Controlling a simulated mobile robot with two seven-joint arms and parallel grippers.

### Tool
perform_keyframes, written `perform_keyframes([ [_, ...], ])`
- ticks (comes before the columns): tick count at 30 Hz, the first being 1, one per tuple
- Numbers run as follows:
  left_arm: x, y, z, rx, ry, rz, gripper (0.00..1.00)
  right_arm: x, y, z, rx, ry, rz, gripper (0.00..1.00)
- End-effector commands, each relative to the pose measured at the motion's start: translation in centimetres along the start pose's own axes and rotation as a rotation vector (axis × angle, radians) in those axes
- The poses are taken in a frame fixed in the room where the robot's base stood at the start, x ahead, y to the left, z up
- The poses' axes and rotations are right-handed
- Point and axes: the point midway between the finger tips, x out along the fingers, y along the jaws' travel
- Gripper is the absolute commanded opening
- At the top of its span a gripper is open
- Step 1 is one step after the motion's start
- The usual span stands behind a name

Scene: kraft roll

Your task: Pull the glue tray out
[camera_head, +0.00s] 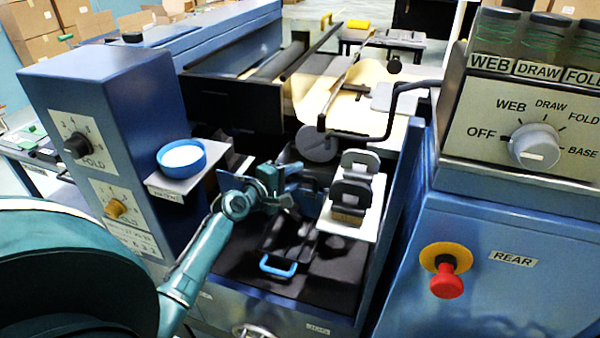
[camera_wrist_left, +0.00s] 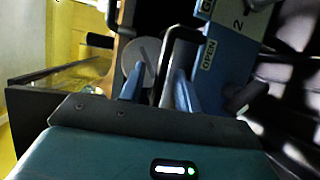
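A light blue pull handle (camera_head: 278,268) sits at the front of a dark, low tray-like part (camera_head: 287,238) in the machine's bay; I take this for the glue tray, though its outline is hard to make out against the black floor. My left gripper (camera_head: 288,184) is above and behind the handle, apart from it. In the left wrist view its two fingers (camera_wrist_left: 158,92) stand apart with nothing clearly held between them. A grey disc (camera_wrist_left: 149,56) shows beyond the fingers. My right gripper is in neither view.
A blue dish (camera_head: 182,158) stands on a small shelf left of the gripper. A white block with black clips (camera_head: 352,220) stands close on the right. A crank arm (camera_head: 388,110) hangs behind. A red stop button (camera_head: 446,281) is on the right cabinet.

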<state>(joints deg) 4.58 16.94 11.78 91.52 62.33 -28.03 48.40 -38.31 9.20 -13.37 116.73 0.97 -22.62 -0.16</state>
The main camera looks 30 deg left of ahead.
Motion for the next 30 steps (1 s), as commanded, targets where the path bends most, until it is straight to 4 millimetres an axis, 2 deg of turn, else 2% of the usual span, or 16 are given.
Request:
perform_keyframes([
  [1, 0.8, 0.0, 0.0, -0.001, 0.0, 0.001, 0.33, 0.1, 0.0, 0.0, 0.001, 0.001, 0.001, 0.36],
  [6, 2.1, 0.0, 0.0, 0.0, 0.0, -0.001, 0.33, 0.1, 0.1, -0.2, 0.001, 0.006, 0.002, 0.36],
  [16, 2.4, -0.1, 0.0, 0.001, 0.0, -0.001, 0.33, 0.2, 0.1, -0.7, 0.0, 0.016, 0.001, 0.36],
  [27, 2.4, -0.1, 0.0, 0.001, 0.0, -0.001, 0.02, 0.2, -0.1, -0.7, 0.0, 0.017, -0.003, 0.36],
  [30, 2.4, -0.1, 0.0, 0.001, 0.0, -0.001, 0.0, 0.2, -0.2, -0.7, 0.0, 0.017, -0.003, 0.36],
])
